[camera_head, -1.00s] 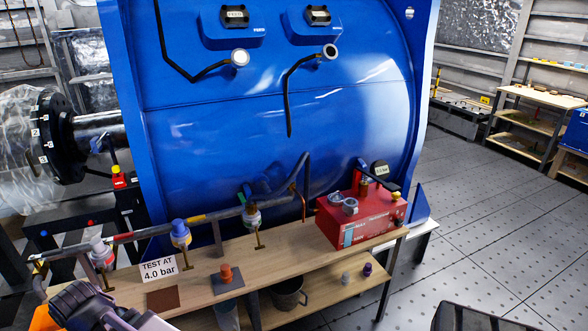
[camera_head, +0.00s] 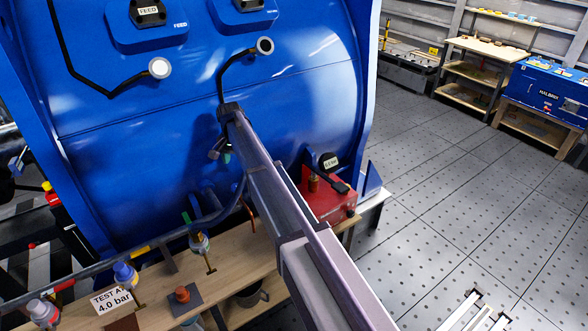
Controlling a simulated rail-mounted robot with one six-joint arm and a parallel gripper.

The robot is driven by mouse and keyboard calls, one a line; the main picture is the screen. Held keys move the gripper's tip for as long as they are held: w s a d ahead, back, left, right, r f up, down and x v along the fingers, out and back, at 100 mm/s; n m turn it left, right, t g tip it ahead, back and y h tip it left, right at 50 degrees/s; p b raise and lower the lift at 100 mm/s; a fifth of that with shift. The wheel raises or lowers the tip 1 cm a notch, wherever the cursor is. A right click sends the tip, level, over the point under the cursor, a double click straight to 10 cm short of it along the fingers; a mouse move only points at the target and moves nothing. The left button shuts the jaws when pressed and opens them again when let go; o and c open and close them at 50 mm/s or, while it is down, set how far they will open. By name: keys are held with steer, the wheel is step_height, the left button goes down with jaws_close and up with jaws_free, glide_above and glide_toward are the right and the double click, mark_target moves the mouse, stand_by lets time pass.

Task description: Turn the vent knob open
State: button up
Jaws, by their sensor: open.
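My arm reaches up across the middle of the view toward the blue motor housing (camera_head: 120,160). My gripper (camera_head: 221,153) is at its far end, small and partly hidden, open in front of the housing. A red box (camera_head: 325,205) stands on the bench, half behind my arm. I cannot tell which part is the vent knob. My gripper is up and left of the red box, apart from it.
A pipe (camera_head: 105,257) with several valves runs along the wooden bench (camera_head: 225,262). A white sign (camera_head: 113,301) and an orange plug (camera_head: 182,294) are at the bench's left. A hose (camera_head: 222,80) hangs above my gripper. The floor (camera_head: 450,180) at right is open.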

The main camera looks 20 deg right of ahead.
mark_target(236, 186)
steer(key=f+b, duration=0.3)
steer(key=a+f+b, duration=0.1)
steer(key=f+b, duration=0.7)
steer(key=shift+s+a, duration=0.2)
steer(key=shift+a, duration=0.2)
steer(key=shift+r, duration=0.1)
steer(key=c, duration=0.9)
